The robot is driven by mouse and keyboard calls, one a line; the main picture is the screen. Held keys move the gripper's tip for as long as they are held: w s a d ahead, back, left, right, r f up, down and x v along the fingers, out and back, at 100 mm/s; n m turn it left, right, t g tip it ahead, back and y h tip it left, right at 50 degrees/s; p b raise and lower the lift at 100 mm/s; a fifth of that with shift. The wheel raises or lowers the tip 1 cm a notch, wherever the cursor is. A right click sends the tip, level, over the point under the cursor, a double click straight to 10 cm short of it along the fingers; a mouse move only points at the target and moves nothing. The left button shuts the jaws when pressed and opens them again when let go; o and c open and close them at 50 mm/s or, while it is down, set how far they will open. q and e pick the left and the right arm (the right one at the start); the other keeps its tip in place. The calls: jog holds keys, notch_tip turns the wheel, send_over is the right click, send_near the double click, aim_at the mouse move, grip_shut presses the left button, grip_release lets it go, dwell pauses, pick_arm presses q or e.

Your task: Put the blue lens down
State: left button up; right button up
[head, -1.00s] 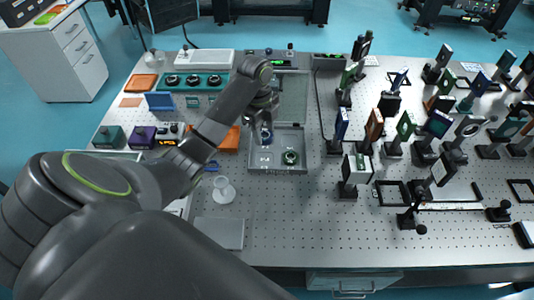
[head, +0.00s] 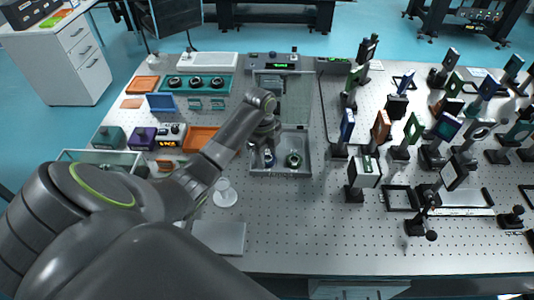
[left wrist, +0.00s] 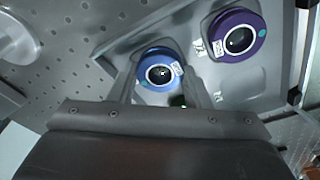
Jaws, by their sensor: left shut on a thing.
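My left gripper (head: 267,150) points down into the left part of a shallow grey tray (head: 281,174). It is shut on the blue lens (left wrist: 160,70), whose blue rim and dark centre show between the two fingers in the left wrist view. In the head view the blue lens (head: 268,157) is small and partly hidden by the gripper. It is at or just above the tray floor; I cannot tell if it touches. A second round lens (head: 293,160) sits in the tray to the right; it has a purple rim in the left wrist view (left wrist: 238,37). My right gripper is not in view.
An orange tray (head: 205,139) and a purple box (head: 142,138) lie left of the grey tray. A white round-based item (head: 225,194) and a flat grey plate (head: 219,237) are nearer. Several post-mounted optics stand on the right. The front middle of the table is clear.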

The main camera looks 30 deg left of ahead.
aim_at(266, 156)
pick_arm(q)
jog(key=shift+f, duration=0.1)
jog(key=o, duration=1)
jog(key=shift+o, duration=0.2)
jog(key=r, duration=0.3)
jog(key=r+b, duration=0.1)
jog(key=shift+w+a+r, duration=0.1)
jog(key=shift+a+r, duration=0.25)
notch_tip(266, 156, up, 8)
jog(key=p, duration=0.6)
jog(key=shift+a+f, duration=0.25)
jog(key=shift+a, duration=0.15)
